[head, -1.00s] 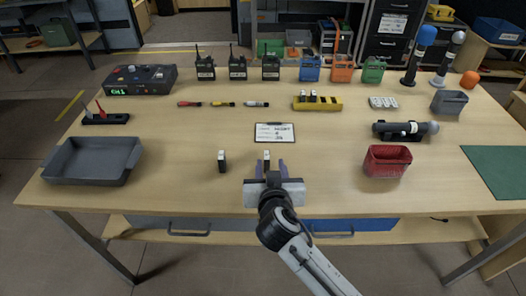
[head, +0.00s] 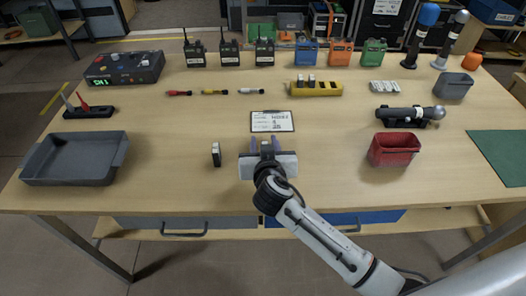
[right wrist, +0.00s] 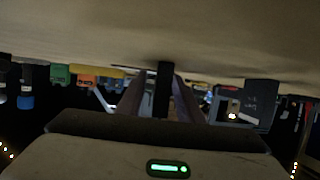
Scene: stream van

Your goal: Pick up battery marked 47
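My right gripper (head: 267,145) is low over the near middle of the table. Its two fingers are apart, with a small dark battery with a light top (head: 266,147) standing between them. In the right wrist view the battery (right wrist: 162,90) shows as a dark upright bar between the fingers; small gaps seem to remain beside it. A second battery (head: 216,154), dark with a pale face, stands upright to the left of the gripper. No number can be read on either. Two more small batteries (head: 305,78) sit in the yellow holder (head: 328,89). My left gripper is out of view.
A clipboard (head: 272,121) lies just beyond the gripper. A grey tray (head: 120,150) is at the left and a red bin (head: 394,149) at the right. Radios (head: 230,53) stand along the back. The table around the second battery is clear.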

